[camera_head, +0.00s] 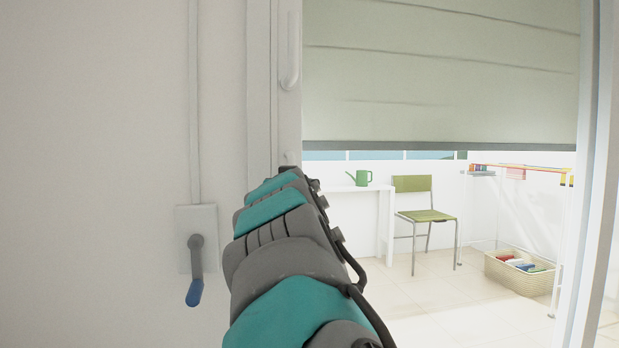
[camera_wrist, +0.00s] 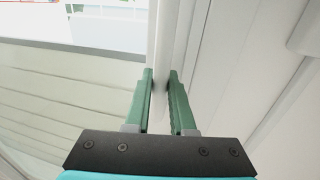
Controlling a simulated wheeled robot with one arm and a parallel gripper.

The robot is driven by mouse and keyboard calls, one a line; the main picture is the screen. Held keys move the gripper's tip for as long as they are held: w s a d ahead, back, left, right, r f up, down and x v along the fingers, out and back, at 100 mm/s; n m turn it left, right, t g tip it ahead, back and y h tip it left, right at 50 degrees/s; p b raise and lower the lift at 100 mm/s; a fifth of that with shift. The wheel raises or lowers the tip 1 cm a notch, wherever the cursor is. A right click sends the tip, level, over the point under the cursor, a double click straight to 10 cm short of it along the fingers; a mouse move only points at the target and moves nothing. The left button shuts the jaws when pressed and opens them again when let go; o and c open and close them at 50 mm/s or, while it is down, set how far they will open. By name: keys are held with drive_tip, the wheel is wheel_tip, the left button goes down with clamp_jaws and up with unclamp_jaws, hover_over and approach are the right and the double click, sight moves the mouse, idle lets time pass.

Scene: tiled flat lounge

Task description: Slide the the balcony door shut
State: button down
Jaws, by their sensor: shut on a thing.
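The balcony door's pale upright stile (camera_head: 290,115) stands left of the bright view onto the balcony. In the head view my own arm hides the gripper and the grasp.
A wall crank with a blue grip (camera_head: 194,292) is on the left. A pale blind (camera_head: 440,70) hangs across the upper view. Beyond are a green chair (camera_head: 425,215), a watering can (camera_head: 361,178), a drying rack (camera_head: 520,167) and a basket (camera_head: 520,278). A white frame (camera_head: 590,200) stands at right.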

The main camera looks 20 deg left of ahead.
drive_tip(key=shift+s+a, duration=0.2)
drive_tip(key=shift+a, duration=0.05)
drive_tip(key=c, duration=0.8)
unclamp_jaws()
drive_tip(key=shift+a, duration=0.1)
drive_tip(key=shift+o, duration=0.2)
drive_tip(key=shift+s, duration=0.1)
